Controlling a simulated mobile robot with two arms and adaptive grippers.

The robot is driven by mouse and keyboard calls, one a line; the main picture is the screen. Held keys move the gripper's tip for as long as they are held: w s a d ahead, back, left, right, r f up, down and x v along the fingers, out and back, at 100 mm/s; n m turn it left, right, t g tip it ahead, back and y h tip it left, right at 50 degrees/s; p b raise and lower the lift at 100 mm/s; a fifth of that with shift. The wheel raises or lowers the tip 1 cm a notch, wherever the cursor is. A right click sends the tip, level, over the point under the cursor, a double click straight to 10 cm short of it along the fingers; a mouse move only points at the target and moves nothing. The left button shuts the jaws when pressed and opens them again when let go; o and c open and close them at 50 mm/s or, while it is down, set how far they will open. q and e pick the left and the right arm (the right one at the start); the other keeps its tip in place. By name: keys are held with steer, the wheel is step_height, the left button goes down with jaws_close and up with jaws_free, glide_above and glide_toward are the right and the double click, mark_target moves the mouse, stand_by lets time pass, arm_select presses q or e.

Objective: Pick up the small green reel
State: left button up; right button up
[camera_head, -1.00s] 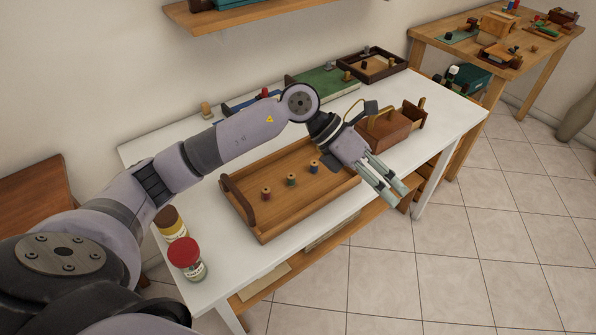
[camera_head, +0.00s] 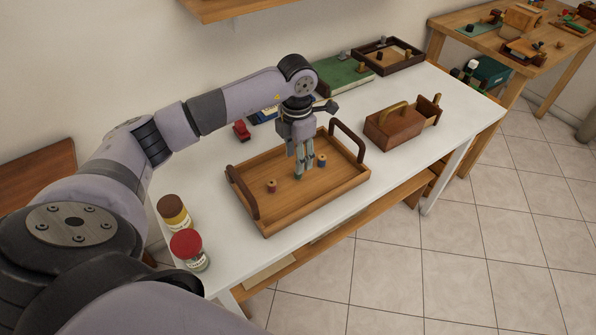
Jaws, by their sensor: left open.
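My left gripper (camera_head: 303,172) points straight down over the wooden tray (camera_head: 275,215), with its pale fingers open. The small green reel (camera_head: 298,177) stands in the middle of the tray and is mostly hidden by the fingers. Only a little green shows at the fingertips, and I cannot tell whether they touch it. A red reel (camera_head: 271,186) stands upright to its left. A blue reel (camera_head: 321,161) stands close to the right of the fingers. My right gripper is not in view.
The tray has raised dark handles at both ends. Two jars, one with a brown lid (camera_head: 173,211) and one with a red lid (camera_head: 188,249), stand left of it. A brown wooden box (camera_head: 394,128) stands to the right.

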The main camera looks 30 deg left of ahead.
arm_select(q)
steer(key=shift+w+a+f+p, duration=0.1)
steer(key=shift+w+f+p, duration=0.05)
steer(key=shift+f, duration=1)
steer(key=shift+w+a+f+p, duration=0.1)
steer(key=shift+w+f+p, duration=0.1)
steer(key=shift+f, duration=1)
steer(key=shift+w+f+p, duration=0.15)
steer(key=shift+f, duration=1)
steer(key=shift+c, duration=0.2)
steer(key=c, duration=0.8)
